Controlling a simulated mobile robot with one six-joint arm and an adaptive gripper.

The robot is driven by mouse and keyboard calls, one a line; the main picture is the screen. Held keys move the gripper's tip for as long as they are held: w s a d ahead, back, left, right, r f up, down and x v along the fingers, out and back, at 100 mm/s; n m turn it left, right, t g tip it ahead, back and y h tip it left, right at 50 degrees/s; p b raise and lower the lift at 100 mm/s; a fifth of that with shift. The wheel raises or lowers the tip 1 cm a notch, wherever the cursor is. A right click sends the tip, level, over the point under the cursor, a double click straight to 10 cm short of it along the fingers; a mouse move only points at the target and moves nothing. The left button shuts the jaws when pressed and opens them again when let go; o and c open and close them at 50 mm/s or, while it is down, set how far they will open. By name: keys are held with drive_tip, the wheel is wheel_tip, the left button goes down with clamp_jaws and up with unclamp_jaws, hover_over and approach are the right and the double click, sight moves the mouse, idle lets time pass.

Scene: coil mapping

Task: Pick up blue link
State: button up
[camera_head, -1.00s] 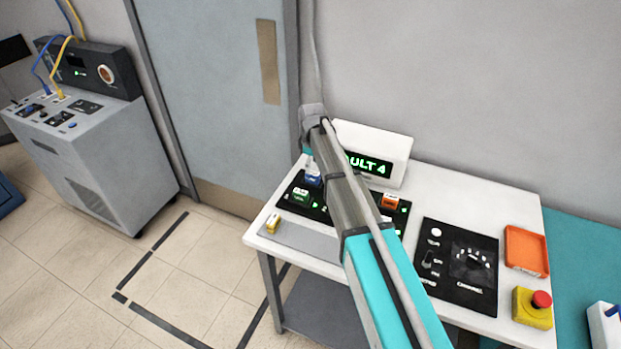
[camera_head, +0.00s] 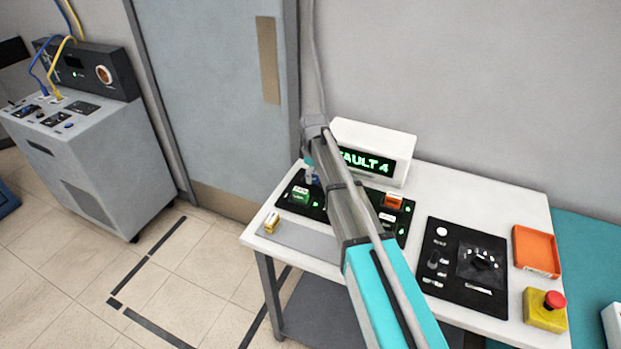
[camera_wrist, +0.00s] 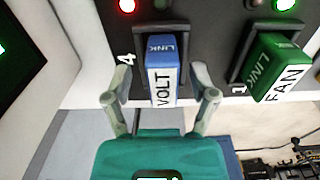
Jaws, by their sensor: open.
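The blue link (camera_wrist: 160,58) stands in its socket on the black panel in the wrist view, with "LINK" on its top face and "VOLT" on a white label. A "4" is printed beside it. My gripper (camera_wrist: 162,88) is open, with one finger on each side of the blue link and a gap visible on both sides. In the head view the blue link (camera_head: 312,177) is mostly hidden behind my arm and gripper.
A green link (camera_wrist: 272,66) labelled FAN sits close on the right in the wrist view. An orange link (camera_head: 393,201) and a yellow link (camera_head: 271,222) are on the bench (camera_head: 480,181). The FAULT 4 display (camera_head: 365,160) stands close behind my arm.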

idle(0.4)
clamp_jaws()
drive_tip(key=shift+r, duration=0.2)
idle(0.3)
wheel_tip(320, 180, up, 2)
drive_tip(key=shift+r+p, duration=0.1)
drive_tip(key=shift+p, duration=1.1)
drive_tip(key=s+d+r+p, duration=0.4)
drive_tip(key=s+r+p, duration=0.6)
drive_tip(key=s, duration=0.3)
drive_tip(key=shift+s+r+p, duration=0.2)
drive_tip(key=shift+r+p, duration=0.05)
drive_tip(key=shift+p, duration=0.05)
drive_tip(key=shift+f, duration=0.1)
